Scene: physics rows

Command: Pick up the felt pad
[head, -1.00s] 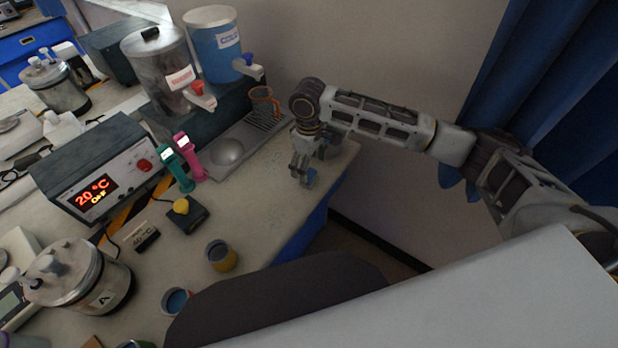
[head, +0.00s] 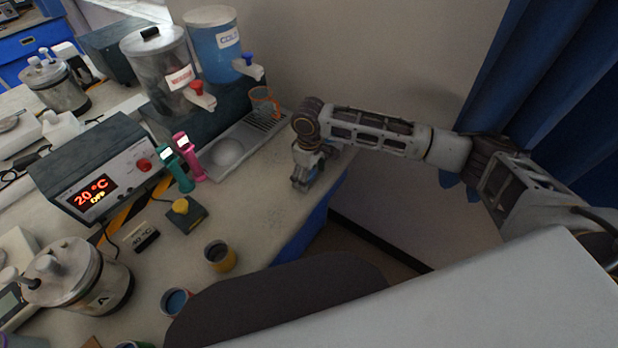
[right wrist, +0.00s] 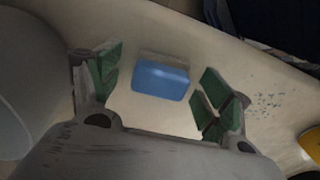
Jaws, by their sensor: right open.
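The felt pad (right wrist: 160,81) is a small blue block with a grey-brown strip along one long side. It lies on the pale bench top in the right wrist view. My right gripper (right wrist: 164,88) is open, its green-padded fingers on either side of the pad with a gap at each side. In the head view, my right gripper (head: 304,182) points down at the bench near its right edge. Its fingers mostly hide the pad there. My left gripper is not in view.
A drip tray (head: 232,150) and an orange-rimmed beaker (head: 264,103) stand left of and behind the gripper. Pink (head: 189,157) and green handheld devices stand farther left. A yellow cup (head: 220,257) is nearer. The bench's right edge (head: 318,215) is close.

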